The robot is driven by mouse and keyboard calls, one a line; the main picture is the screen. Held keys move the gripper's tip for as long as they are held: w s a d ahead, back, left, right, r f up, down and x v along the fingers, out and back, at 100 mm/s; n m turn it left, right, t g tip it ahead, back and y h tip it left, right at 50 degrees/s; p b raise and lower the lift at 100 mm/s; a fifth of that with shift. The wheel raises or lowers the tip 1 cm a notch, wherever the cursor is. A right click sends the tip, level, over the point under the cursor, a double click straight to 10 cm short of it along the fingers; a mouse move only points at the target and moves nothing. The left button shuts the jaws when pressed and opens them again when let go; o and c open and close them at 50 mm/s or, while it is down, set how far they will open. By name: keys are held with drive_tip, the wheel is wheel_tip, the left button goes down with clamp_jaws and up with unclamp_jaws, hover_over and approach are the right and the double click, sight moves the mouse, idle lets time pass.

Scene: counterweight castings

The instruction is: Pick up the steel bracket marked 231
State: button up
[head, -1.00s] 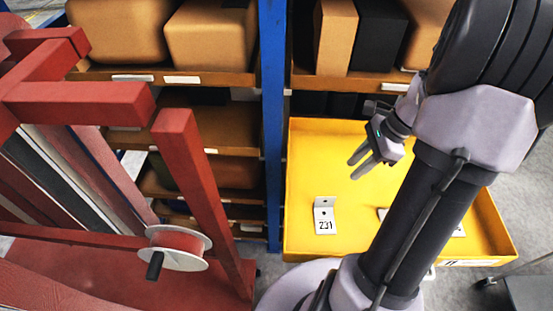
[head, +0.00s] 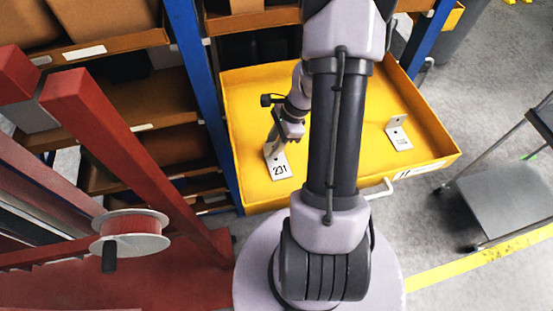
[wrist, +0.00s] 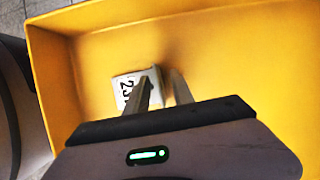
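The steel bracket marked 231 (head: 280,171) stands on the floor of the yellow tray, near its left side. It is a light L-shaped piece with a flat, labelled foot and a short upright plate. My gripper (head: 273,145) is down at the upright plate in the head view. In the wrist view, my gripper (wrist: 160,80) has its two fingers apart, one on each side of the bracket's upright end. The bracket's label (wrist: 125,88) is partly hidden by the left finger. I cannot see clear contact between the fingers and the plate.
The yellow tray (head: 345,176) has raised walls. A second bracket (head: 399,138) stands at its right, its marking too small to read. Blue shelf posts (head: 200,80), a red frame with a reel (head: 130,232) and a grey cart (head: 500,190) surround it.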

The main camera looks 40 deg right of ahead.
drive_tip(key=shift+c, duration=0.4)
clamp_jaws()
idle(0.9)
